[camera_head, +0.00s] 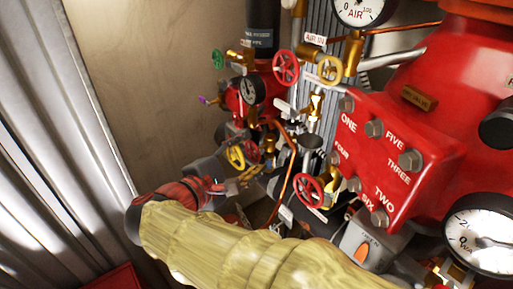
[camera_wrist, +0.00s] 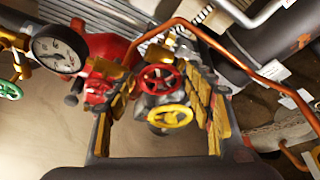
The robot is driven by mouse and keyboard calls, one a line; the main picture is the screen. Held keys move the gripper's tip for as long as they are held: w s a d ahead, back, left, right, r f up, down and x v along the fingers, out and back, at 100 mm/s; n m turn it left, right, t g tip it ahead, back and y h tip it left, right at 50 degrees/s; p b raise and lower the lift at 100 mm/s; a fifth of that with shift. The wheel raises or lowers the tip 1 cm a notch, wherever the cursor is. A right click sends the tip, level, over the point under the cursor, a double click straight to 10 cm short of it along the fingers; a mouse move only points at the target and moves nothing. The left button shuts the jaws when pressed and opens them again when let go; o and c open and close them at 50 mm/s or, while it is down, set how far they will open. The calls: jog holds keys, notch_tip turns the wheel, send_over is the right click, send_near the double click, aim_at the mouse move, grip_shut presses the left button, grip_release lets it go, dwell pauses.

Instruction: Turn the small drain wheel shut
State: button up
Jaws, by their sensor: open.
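Several small handwheels show, and I cannot tell from a label which is the drain wheel. The fingers are spread and hold nothing. I cannot tell whether they touch a wheel. In the head view my gripper (camera_head: 240,178) is beside the low yellow wheel (camera_head: 236,156) and red wheel (camera_head: 252,152), which it partly hides.
A large red valve body (camera_head: 385,150) fills the right. A separate red wheel (camera_head: 308,190), a thin copper pipe (camera_head: 289,183) and a gauge (camera_head: 252,90) crowd the space. The copper pipe (camera_wrist: 235,55) passes close to the right finger. Bare wall (camera_head: 150,80) is at the left.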

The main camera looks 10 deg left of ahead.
aim_at(252, 153)
jog(key=shift+x, duration=1.65)
jog(key=shift+c, duration=0.7)
jog(key=c, duration=0.7)
jog(key=shift+c, duration=0.2)
